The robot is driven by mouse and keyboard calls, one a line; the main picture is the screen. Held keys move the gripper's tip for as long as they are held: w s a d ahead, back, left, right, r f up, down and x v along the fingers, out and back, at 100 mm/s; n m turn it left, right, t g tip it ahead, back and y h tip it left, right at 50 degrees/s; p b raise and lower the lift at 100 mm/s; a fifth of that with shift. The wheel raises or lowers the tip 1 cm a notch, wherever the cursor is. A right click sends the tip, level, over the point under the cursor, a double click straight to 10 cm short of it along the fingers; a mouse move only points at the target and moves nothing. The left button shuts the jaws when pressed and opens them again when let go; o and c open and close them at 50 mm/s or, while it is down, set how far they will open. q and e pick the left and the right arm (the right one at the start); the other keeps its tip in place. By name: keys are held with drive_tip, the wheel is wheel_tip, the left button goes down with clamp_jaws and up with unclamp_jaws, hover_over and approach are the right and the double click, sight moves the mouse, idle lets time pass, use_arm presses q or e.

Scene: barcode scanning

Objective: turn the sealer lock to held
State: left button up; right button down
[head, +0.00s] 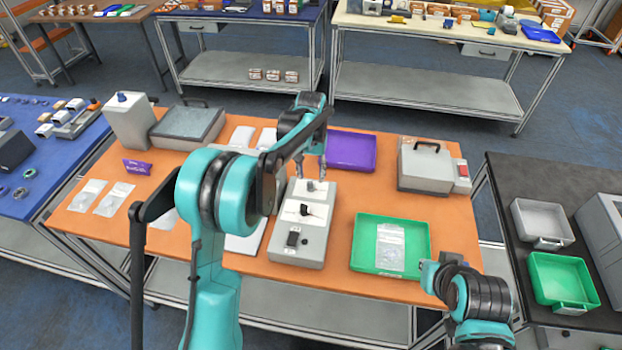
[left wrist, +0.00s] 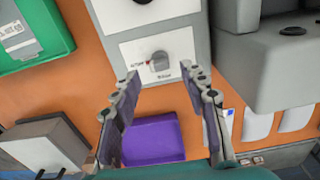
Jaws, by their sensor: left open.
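The sealer lock, a small grey knob (left wrist: 159,62), sits on a white panel at the end of the grey sealer box (head: 297,250). In the left wrist view, a red mark beside the knob faces the label on its left, which seems to read AUTO. A second label below the knob is too small to read surely. The knob also shows in the head view (head: 311,186). My left gripper (left wrist: 162,84) is open and empty, its fingertips just short of the knob and one to each side. It shows in the head view (head: 311,170) above the box's far end.
A purple tray (head: 352,150) lies beyond the sealer and a green tray (head: 362,242) holding a clear bag lies to its right. A black knob (head: 305,209) and a black switch (head: 293,238) are on the same box. A grey lidded box (head: 425,168) stands at the right.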

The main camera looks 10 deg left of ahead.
sight(311, 183)
use_arm(q)
wheel_tip(311, 183, up, 9)
idle(0.4)
drive_tip(key=s+a+r+t+b, duration=0.1)
drive_tip(key=s+t+b, duration=0.1)
drive_tip(key=s, duration=0.5)
drive_tip(key=s+a+r+t+b, duration=0.1)
drive_tip(key=s+a+b, duration=0.1)
drive_tip(key=s, duration=0.6)
drive_tip(key=s+a+f+t+b, duration=0.1)
drive_tip(key=s+f+t+b, duration=0.3)
drive_tip(key=s+f, duration=0.6)
drive_tip(key=s, duration=0.4)
drive_tip(key=shift+s+a+f, duration=0.15)
drive_tip(key=shift+a+f, duration=0.15)
